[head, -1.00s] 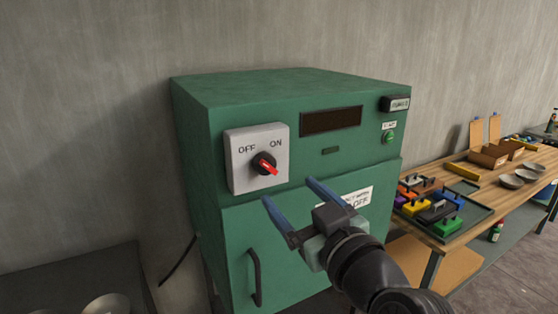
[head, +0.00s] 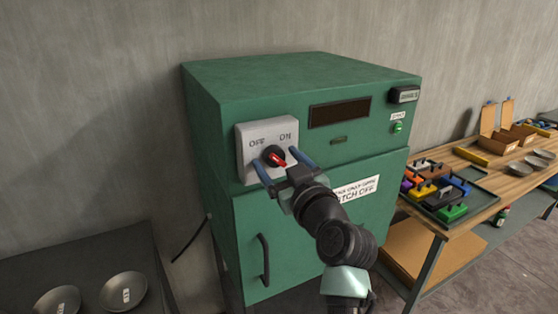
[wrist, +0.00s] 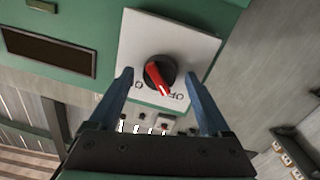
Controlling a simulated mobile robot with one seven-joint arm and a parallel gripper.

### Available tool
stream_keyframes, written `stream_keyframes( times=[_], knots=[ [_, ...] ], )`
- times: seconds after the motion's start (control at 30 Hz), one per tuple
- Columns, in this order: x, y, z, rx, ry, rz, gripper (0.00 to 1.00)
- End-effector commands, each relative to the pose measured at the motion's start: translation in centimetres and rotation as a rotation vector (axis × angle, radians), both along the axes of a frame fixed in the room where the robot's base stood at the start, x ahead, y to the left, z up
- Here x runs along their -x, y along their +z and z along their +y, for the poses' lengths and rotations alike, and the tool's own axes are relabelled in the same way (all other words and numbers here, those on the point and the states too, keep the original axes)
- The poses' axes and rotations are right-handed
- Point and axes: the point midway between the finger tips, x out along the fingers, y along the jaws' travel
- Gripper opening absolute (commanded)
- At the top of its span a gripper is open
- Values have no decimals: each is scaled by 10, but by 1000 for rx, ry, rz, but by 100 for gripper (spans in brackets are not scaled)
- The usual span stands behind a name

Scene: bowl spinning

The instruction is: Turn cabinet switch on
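The cabinet switch (head: 274,153) is a dark round knob with a red pointer on a pale grey plate marked OFF at left and ON at right. The red pointer slants to the lower right in the head view. In the wrist view the knob (wrist: 160,72) sits between the fingers and its red pointer slants down towards the OFF lettering. My gripper (head: 281,164) is open in front of the plate, with one blue finger on either side of the knob. It also shows in the wrist view (wrist: 158,74). I cannot tell whether a finger touches the knob.
The green cabinet (head: 300,78) has a door handle (head: 264,260), a dark display and a green lamp (head: 397,127). A workbench (head: 478,214) with a tray of coloured blocks stands at right. A dark table (head: 90,262) with metal bowls is at lower left.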

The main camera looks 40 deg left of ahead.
Motion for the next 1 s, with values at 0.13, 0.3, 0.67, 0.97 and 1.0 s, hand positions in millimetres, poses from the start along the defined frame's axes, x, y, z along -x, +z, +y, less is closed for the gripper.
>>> stream_keyframes(
  times=[0.13,0.3,0.67,0.97,1.0],
  knots=[
    [0,0,0,0,0,0,54],
    [0,0,0,0,0,0,23],
    [0,0,-1,-6,-1,13,0],
    [0,1,0,-60,0,141,0],
    [0,1,0,-71,0,169,0]
  ],
)
